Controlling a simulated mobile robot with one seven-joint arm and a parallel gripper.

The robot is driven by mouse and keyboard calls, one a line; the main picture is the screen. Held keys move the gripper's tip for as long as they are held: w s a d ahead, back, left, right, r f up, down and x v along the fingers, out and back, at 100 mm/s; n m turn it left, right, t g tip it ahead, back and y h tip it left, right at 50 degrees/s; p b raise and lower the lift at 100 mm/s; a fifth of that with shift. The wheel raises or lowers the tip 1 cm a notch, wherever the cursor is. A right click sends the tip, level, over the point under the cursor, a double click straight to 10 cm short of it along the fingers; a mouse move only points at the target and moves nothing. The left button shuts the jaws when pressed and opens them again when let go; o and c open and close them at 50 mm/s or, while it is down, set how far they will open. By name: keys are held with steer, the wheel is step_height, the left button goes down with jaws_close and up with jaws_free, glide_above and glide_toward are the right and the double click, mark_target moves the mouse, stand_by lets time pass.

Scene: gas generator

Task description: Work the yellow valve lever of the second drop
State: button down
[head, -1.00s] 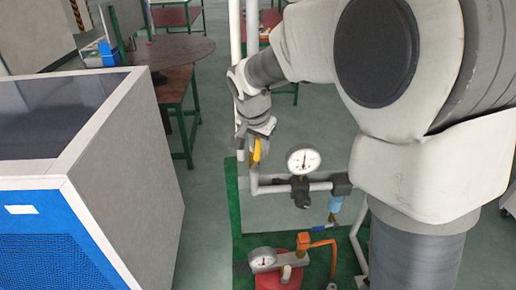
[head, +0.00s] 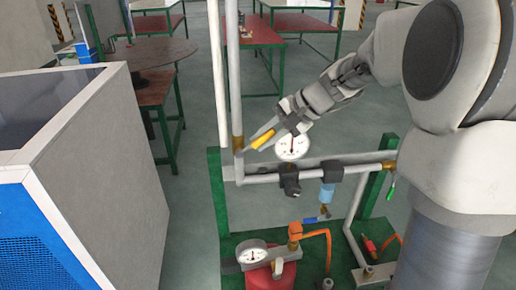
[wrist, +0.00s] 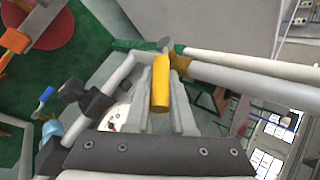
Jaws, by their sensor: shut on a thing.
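The yellow valve lever (head: 263,139) slopes up and to the right from the brass-coloured valve (head: 238,143) on the vertical pipe (head: 234,80). My gripper (head: 272,132) reaches in from the right and is shut on the lever's outer part. In the wrist view the yellow lever (wrist: 161,85) lies between my two fingers (wrist: 162,105), its grip pointing back toward my palm. The small valve body is partly hidden behind the lever there.
A white gauge (head: 292,147) stands just behind and below my gripper. A horizontal pipe (head: 340,160) runs to the right under my forearm. A lower gauge (head: 252,256) and red tank (head: 272,278) sit on the green base. A grey cabinet (head: 105,170) stands left.

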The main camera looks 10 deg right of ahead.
steer(key=f+y+b, duration=0.1)
steer(key=y+b, duration=0.1)
steer(key=f+m+y+b, duration=0.1)
steer(key=f+y+b, duration=0.1)
steer(key=b, duration=0.1)
steer(key=d+f+t+y+b, duration=0.1)
steer(key=y+b, duration=0.1)
steer(key=y, duration=0.1)
steer(key=shift+d+f+m, duration=0.1)
steer(key=shift+f+m, duration=0.15)
steer(key=shift+m, duration=0.05)
steer(key=shift+y, duration=0.3)
steer(key=c, duration=0.8)
jaws_free()
steer(key=shift+o, duration=0.2)
steer(key=p+v, duration=0.1)
steer(key=v, duration=1.6)
steer(key=shift+p, duration=0.4)
